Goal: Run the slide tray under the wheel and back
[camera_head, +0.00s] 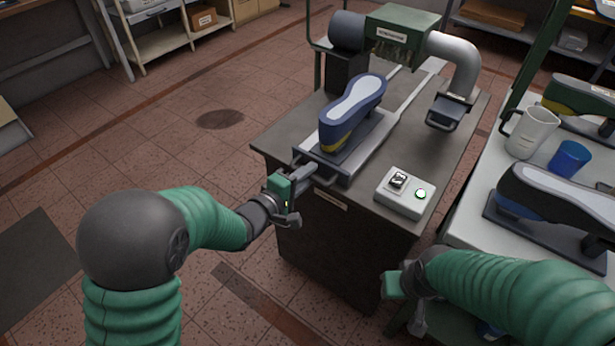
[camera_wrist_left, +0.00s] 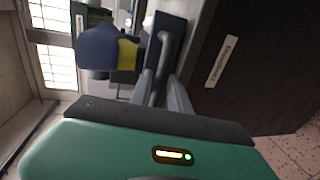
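The grey slide tray (camera_head: 338,168) lies on its rails on the dark bench, at the near end. It carries a blue shoe (camera_head: 350,110), pale sole up, with a yellow patch; the shoe also shows in the left wrist view (camera_wrist_left: 105,50). The wheel (camera_head: 393,57) sits under the green machine housing (camera_head: 400,22), beyond the shoe. My left gripper (camera_head: 308,174) is at the tray's front handle (camera_wrist_left: 165,50); its fingers lie on both sides of the bar and look closed on it. My right gripper (camera_head: 413,305) hangs low at the bench's right; its fingers are partly hidden.
A control box (camera_head: 405,192) with a switch and a lit green button stands on the bench's right. A grey duct (camera_head: 455,60) curves down behind it. The white table at right holds a jug (camera_head: 531,132), a blue cup (camera_head: 570,157) and another shoe (camera_head: 560,205).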

